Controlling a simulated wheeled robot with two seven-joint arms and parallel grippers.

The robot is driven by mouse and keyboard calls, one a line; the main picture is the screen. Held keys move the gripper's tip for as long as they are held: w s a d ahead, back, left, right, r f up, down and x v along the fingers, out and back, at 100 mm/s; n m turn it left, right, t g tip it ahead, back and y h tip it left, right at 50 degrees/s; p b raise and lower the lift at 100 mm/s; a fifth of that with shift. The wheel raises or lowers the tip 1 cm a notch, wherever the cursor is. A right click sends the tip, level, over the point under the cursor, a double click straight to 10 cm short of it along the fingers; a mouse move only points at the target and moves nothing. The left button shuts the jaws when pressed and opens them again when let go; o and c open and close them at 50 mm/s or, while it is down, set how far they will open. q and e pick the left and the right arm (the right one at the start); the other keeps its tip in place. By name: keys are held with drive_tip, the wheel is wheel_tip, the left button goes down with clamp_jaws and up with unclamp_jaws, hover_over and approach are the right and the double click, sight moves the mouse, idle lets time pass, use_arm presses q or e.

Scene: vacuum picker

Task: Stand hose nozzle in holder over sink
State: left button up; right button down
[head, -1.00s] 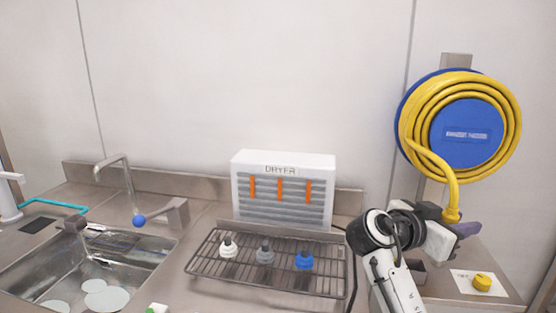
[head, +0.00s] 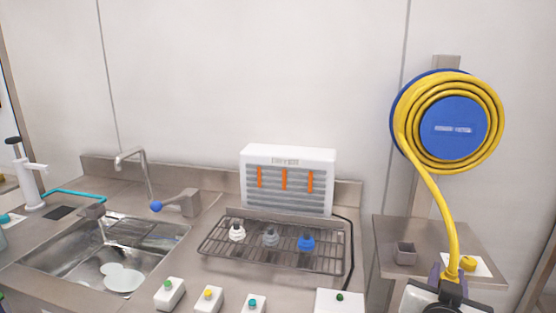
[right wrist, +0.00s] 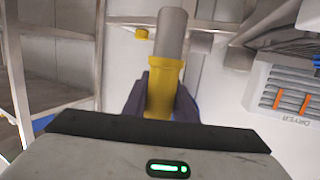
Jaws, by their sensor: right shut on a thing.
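The yellow hose (head: 438,205) hangs down from its reel to my right gripper (head: 449,277) at the lower right. In the right wrist view, my right gripper (right wrist: 160,103) is shut around the yellow body of the hose nozzle (right wrist: 164,85). The nozzle's grey cylindrical tip points away from the gripper. The sink (head: 110,260) is at the left, far from the nozzle. My left gripper is not in view.
A faucet (head: 137,157) and blue-tipped lever (head: 156,206) stand behind the sink. A wire rack (head: 270,255) with several small fittings lies before the white dryer (head: 287,180). Button boxes line the front. A grey cup (head: 405,253) stands on the right shelf (head: 385,232).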

drive_tip(key=s+a+n+t+y, duration=0.3)
drive_tip(key=s+a+n+y, duration=0.4)
drive_tip(key=a, duration=0.5)
drive_tip(key=s+y, duration=0.2)
drive_tip(key=s, duration=0.1)
drive_tip(key=shift+s+a+f, duration=0.3)
drive_tip(key=shift+s+f, duration=0.05)
drive_tip(key=shift+d, duration=0.15)
